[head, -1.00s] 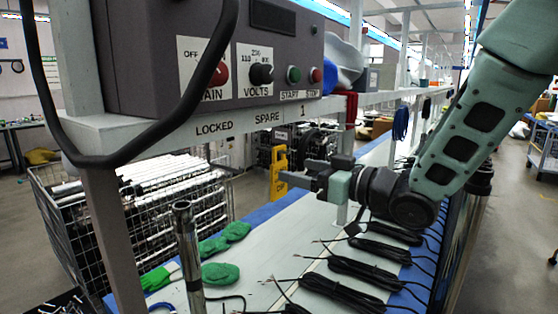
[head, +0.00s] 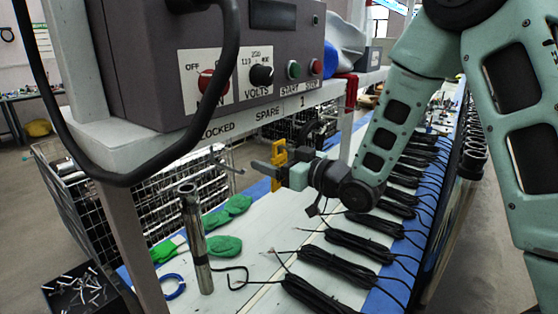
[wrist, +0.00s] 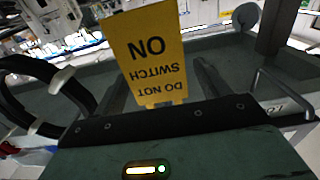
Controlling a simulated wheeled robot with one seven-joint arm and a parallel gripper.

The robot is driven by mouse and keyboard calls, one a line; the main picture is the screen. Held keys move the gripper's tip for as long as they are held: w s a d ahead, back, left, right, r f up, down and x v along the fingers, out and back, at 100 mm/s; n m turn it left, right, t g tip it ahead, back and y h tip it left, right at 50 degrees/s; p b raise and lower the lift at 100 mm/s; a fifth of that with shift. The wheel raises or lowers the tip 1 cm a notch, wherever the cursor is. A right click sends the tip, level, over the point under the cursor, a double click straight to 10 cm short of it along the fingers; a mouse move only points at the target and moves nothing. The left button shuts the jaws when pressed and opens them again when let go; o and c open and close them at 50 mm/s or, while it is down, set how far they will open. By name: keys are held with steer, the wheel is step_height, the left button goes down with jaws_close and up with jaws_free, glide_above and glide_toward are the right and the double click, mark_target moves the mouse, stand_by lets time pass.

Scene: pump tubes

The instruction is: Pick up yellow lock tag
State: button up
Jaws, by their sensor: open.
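The yellow lock tag (head: 280,155) hangs upright below the shelf edge of the control box. In the wrist view the tag (wrist: 150,50) fills the upper middle, its "DO NOT SWITCH ON" text upside down. My gripper (head: 268,168) is at the tag's height, with its fingers beside it. In the wrist view the tag appears between the two spread fingers of my gripper (wrist: 165,85). The gripper is open. I cannot tell whether a finger touches the tag. Where the tag hangs from is hard to make out.
The grey control box (head: 215,60) and its light shelf rail (head: 240,125) stand above the tag. A metal post (head: 196,240) rises in front. Black cable bundles (head: 340,255) and green gloves (head: 225,228) lie on the bench below. A wire cart (head: 95,200) stands behind.

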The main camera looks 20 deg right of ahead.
steer(key=shift+w+a, duration=0.25)
steer(key=shift+w, duration=0.1)
steer(key=c, duration=1.1)
steer(key=shift+o, duration=0.2)
steer(key=shift+r, duration=0.1)
steer(key=r+b+v, duration=0.1)
steer(key=b+v, duration=1.6)
steer(key=v, duration=0.1)
steer(key=shift+r+b, duration=0.15)
steer(key=shift+b, duration=0.15)
